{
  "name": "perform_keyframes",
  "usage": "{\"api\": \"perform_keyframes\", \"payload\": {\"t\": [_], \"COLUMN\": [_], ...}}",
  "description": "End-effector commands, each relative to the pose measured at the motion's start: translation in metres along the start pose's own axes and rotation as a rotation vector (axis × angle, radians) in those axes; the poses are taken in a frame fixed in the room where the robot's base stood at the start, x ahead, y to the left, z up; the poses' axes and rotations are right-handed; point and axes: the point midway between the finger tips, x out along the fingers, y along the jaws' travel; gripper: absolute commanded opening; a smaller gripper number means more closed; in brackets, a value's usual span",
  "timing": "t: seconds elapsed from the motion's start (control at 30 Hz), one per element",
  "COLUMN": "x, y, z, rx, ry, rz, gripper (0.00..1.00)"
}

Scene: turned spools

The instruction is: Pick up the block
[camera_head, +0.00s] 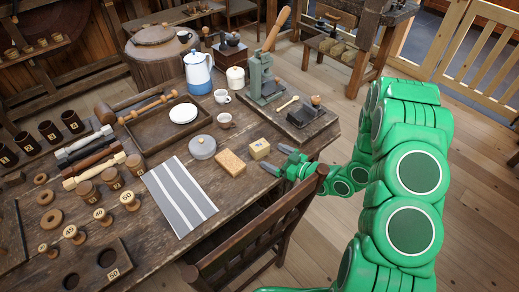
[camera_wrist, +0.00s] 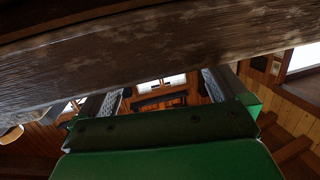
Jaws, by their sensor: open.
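A plain tan wooden block (camera_head: 230,162) lies on the table near its front edge, right of the striped grey cloth. A smaller pale yellow cube (camera_head: 259,149) with a dark mark on its face sits just right of it. I cannot tell which of the two is meant. My gripper (camera_head: 278,158) is open at the table's front edge, right of the cube and apart from it. In the wrist view, the two fingers of my gripper (camera_wrist: 162,88) stand apart with nothing between them. Neither block shows in the wrist view.
The wooden table (camera_head: 150,250) has a weathered edge that fills the top of the wrist view (camera_wrist: 150,50). A chair (camera_head: 262,235) stands close below my gripper.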

Motion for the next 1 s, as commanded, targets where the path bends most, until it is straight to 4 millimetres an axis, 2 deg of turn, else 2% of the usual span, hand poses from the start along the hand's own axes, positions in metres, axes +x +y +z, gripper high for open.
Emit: {"api": "perform_keyframes", "payload": {"t": [0.17,0.63,1.0], "x": [0.008,0.048,0.053], "y": [0.000,-0.002,-0.002], "z": [0.000,0.003,0.002], "rx": [0.000,0.002,0.001], "ry": [0.002,-0.001,-0.001], "rz": [0.000,0.000,0.001], "gripper": [1.00,1.00,1.00]}}
